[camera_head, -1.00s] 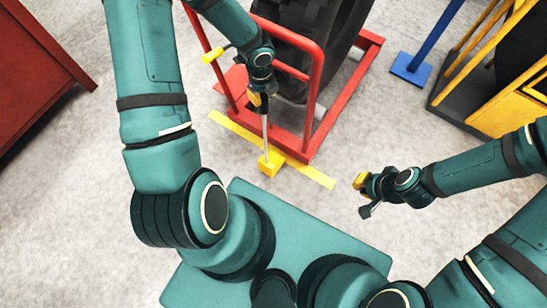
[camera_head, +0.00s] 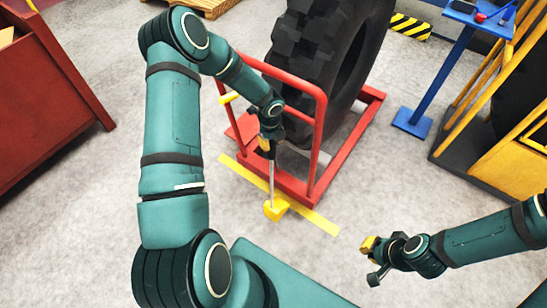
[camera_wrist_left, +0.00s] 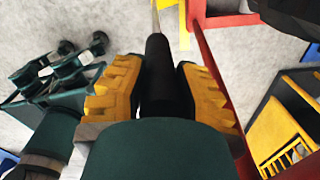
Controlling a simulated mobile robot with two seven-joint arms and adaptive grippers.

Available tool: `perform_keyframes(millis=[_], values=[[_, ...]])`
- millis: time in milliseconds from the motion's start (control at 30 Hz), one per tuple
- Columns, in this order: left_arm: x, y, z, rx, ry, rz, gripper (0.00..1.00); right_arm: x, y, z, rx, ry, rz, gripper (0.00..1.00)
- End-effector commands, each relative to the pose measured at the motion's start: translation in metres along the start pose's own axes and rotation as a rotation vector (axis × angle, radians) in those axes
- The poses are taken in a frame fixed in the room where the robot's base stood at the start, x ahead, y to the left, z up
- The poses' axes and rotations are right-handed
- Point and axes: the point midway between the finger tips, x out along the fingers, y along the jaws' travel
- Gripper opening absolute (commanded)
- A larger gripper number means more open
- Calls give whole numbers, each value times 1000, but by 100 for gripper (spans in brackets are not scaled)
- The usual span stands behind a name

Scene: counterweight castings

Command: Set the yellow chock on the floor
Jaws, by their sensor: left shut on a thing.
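The yellow chock (camera_head: 277,210) is a small block at the lower end of a thin grey rod (camera_head: 271,176). It appears over the yellow floor strip (camera_head: 318,221), in front of the red tyre stand. I cannot tell whether it touches the floor. My left gripper (camera_head: 266,146) is shut on the rod's black handle, above the chock. In the left wrist view the black handle (camera_wrist_left: 158,70) lies between the yellow finger pads, with the rod running away from it. The chock is hardly visible there. My right gripper (camera_head: 372,260) is empty and looks open, low at the right.
The red stand (camera_head: 318,130) with an upright tyre (camera_head: 325,50) is close beyond the chock. A blue post (camera_head: 435,80) and a yellow rack (camera_head: 510,165) stand at the right, a red bin (camera_head: 45,95) at the left. Grey floor between is clear.

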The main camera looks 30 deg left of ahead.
Motion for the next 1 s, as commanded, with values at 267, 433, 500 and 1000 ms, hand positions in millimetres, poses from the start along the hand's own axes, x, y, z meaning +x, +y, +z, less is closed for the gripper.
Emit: perform_keyframes(millis=[267,433,500,1000], values=[[26,-1,0,0,-2,-5,0,6,2,2,-2,-4,0,0],[36,0,0,-1,-2,-5,0,8,3,2,-2,-4,0,0],[45,0,0,-1,-2,-4,0,10,4,2,-2,-4,0,0],[65,1,0,-1,-3,-5,0,14,5,2,-2,-1,0,0]])
